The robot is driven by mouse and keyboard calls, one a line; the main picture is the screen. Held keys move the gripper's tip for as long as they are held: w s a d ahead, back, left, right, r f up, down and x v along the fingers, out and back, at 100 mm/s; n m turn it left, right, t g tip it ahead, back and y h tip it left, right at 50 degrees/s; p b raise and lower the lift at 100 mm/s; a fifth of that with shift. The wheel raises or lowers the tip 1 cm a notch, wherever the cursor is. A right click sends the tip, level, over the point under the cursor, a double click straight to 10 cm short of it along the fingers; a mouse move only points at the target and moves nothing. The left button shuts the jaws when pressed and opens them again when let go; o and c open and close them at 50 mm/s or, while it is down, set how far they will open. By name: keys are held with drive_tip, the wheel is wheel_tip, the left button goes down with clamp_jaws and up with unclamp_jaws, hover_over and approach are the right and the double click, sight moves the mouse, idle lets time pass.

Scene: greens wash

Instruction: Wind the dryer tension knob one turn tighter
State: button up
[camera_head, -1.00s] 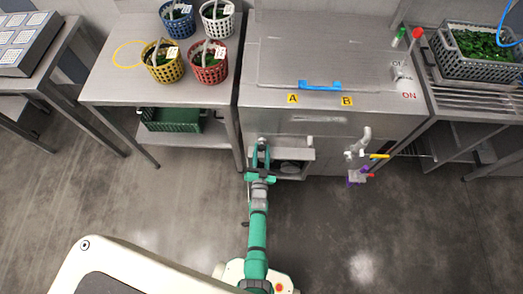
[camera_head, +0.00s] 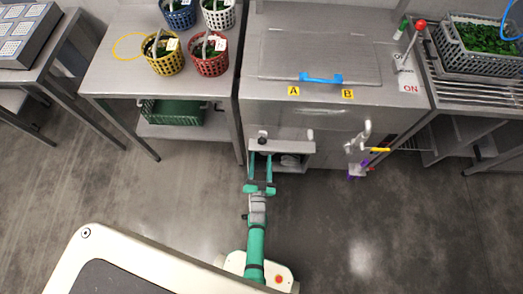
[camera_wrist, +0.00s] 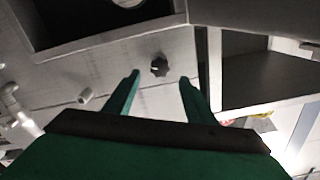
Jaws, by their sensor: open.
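The small dark knob (camera_head: 262,135) is on the front of the steel dryer (camera_head: 330,123), left of centre, above an open bay. In the wrist view the knob (camera_wrist: 159,66) is a dark ridged disc with a pale mark, on a pale panel. My gripper (camera_head: 260,156) is open and empty in front of the dryer, just below the knob in the head view. In the wrist view the green fingers of my gripper (camera_wrist: 159,77) stand left and right of the knob, with clear gaps. They do not appear to touch it.
A blue handle (camera_head: 321,78) and yellow labels A and B are on the dryer's top. A crank (camera_head: 358,138) with a yellow grip sticks out at the right front. Baskets of greens (camera_head: 209,55) stand on the left table. The grey floor between is clear.

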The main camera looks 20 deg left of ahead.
drive_tip(key=shift+v, duration=1.3)
drive_tip(key=s+d+r+g+h, duration=0.1)
drive_tip(key=s+d+r, duration=0.3)
drive_tip(key=s+r, duration=0.35)
drive_tip(key=s+d+r+n+h, duration=0.1)
drive_tip(key=s+d+r+h, duration=0.1)
drive_tip(key=s+d+r, duration=0.4)
drive_tip(key=s+d+r+g+h, duration=0.1)
drive_tip(key=s+d+r, duration=0.1)
drive_tip(key=s+r, duration=0.7)
drive_tip(key=n+t+y, duration=0.2)
drive_tip(key=n+y, duration=0.2)
approach(262, 144)
drive_tip(key=x, duration=0.9)
drive_tip(key=shift+r, duration=0.1)
